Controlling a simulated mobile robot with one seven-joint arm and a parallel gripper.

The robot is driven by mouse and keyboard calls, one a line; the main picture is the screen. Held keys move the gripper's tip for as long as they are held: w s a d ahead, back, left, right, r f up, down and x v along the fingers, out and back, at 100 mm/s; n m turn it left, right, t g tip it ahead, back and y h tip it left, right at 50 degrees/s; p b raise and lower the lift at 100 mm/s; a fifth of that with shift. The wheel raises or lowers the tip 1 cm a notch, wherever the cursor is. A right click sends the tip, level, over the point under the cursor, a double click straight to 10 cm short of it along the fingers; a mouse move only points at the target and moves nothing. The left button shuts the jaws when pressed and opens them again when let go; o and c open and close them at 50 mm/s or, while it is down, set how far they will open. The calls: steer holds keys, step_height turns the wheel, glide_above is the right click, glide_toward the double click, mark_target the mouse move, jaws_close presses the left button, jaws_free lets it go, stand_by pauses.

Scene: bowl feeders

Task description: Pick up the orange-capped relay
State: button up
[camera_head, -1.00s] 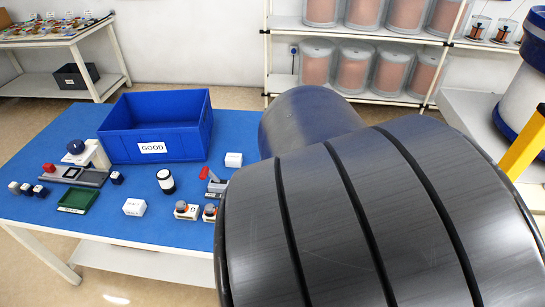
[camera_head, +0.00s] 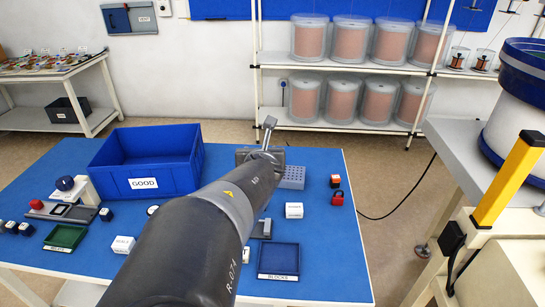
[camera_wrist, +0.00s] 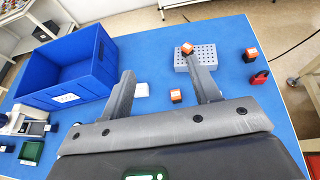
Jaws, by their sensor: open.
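Small dark cubes with orange tops and pale marks show in the wrist view: one (camera_wrist: 252,54) right of the grey perforated block, one (camera_wrist: 176,96) on the table between my fingers, and one (camera_wrist: 187,47) at the block's left back edge, partly by my right finger. I cannot tell which is the relay. The first also shows in the head view (camera_head: 335,181) at the table's right. My gripper (camera_wrist: 160,64) is open and empty, above the table; in the head view it (camera_head: 262,143) is at the table's back edge, left of the perforated block.
The grey perforated block (camera_wrist: 208,60) stands near the back edge. A red padlock-shaped item (camera_wrist: 259,77) lies beside the right cube. The blue GOOD bin (camera_head: 188,165) stands left. A white box (camera_head: 294,210) and dark blue tray (camera_head: 278,272) lie nearer.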

step_height(320, 180, down, 24)
steer(key=shift+f, duration=0.15)
steer(key=shift+w+f, duration=0.15)
steer(key=shift+f, duration=0.15)
steer(key=shift+w+f, duration=0.15)
steer(key=shift+w, duration=0.2)
steer(key=x, duration=0.4)
steer(key=shift+w+a+f, duration=0.1)
steer(key=shift+w, duration=0.2)
steer(key=shift+a+r+x, duration=0.1)
steer(key=shift+r+x, duration=0.05)
steer(key=shift+x, duration=1.15)
steer(key=shift+a+r+x, duration=0.15)
steer(key=shift+x, duration=1.15)
steer(key=shift+w, duration=0.1)
steer(key=shift+c, duration=0.3)
steer(key=c, duration=1)
